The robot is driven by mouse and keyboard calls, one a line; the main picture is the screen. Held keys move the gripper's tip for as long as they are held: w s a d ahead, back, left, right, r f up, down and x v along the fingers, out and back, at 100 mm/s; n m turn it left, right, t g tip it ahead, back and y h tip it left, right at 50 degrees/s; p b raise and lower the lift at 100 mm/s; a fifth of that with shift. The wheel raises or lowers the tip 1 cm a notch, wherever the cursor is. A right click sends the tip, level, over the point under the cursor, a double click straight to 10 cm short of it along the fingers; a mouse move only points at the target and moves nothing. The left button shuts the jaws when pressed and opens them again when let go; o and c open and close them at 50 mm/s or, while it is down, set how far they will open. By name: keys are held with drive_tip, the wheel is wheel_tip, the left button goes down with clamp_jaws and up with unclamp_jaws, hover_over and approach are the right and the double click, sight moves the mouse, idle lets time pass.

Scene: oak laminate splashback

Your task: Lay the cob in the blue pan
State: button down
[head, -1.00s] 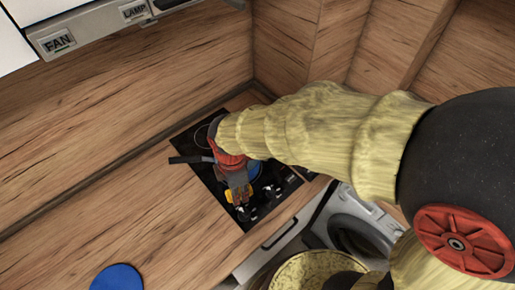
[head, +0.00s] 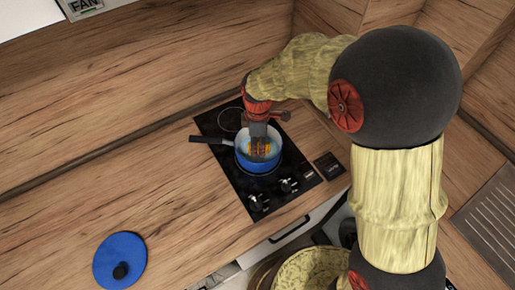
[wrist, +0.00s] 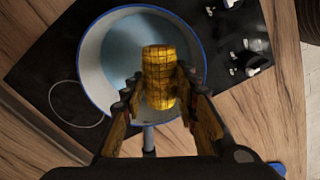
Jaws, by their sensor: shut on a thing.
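The cob (head: 261,151) is yellow-orange and sits between the fingers of my gripper (head: 259,143). The cob shows clearly in the wrist view (wrist: 159,64), its far end sticking out past the fingertips. My gripper (wrist: 160,88) is shut on it. The blue pan (head: 257,166), pale inside, is on the hob with its handle to the left in the head view. In the wrist view the cob overlaps the inside of the pan (wrist: 104,48). I cannot tell whether the cob touches the pan floor.
The black hob (head: 232,182) has knobs (head: 289,185) at its front right. A blue lid (head: 119,252) with a black knob lies on the wooden worktop at the lower left. A wooden splashback (head: 110,95) stands behind.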

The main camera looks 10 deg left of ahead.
drive_tip(key=w+f, duration=0.2)
drive_tip(key=shift+w+a+f, duration=0.15)
drive_tip(key=shift+f, duration=0.15)
wheel_tip(320, 180, down, 3)
drive_tip(key=shift+w+f+b, duration=0.1)
drive_tip(key=shift+f+b, duration=0.1)
drive_tip(key=shift+b, duration=0.25)
drive_tip(key=shift+r, duration=0.1)
drive_tip(key=c, duration=1.4)
unclamp_jaws()
